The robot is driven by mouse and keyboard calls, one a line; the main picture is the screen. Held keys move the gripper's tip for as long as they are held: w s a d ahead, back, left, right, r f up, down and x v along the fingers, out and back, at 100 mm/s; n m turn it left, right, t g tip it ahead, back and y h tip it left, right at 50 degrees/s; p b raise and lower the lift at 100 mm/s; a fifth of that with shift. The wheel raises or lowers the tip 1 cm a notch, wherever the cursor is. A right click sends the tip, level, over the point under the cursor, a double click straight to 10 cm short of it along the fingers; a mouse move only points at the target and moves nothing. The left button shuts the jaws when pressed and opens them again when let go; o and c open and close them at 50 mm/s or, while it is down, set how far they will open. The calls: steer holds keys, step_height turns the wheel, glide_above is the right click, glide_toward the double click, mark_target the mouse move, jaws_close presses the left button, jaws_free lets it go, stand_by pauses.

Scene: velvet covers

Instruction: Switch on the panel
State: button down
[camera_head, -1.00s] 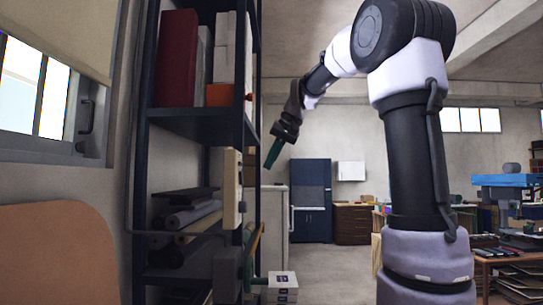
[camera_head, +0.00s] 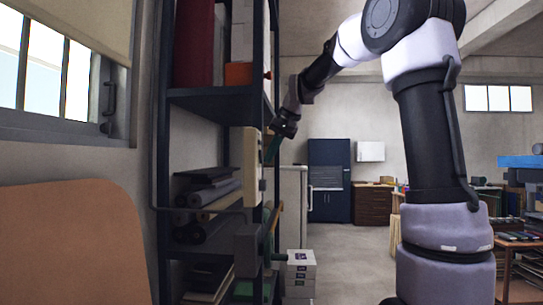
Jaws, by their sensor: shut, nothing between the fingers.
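A cream, upright panel box (camera_head: 250,165) is fixed at the side of the dark metal shelf. It shows nearly edge-on, with a small dark part on its right face; I cannot make out the switch or its position. My gripper (camera_head: 270,156) has green fingers that are shut and empty. They point down, just right of the panel's upper part. I cannot tell whether the fingertips touch it.
The dark shelf (camera_head: 215,95) holds boxes above and dark rolls (camera_head: 207,195) below. A grey box (camera_head: 248,250) sits under the panel, with white cartons (camera_head: 300,268) beside it. A brown rounded board (camera_head: 70,245) stands at left. Floor right of the cartons is clear.

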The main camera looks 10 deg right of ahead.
steer(key=shift+a, duration=0.2)
steer(key=shift+r, duration=0.75)
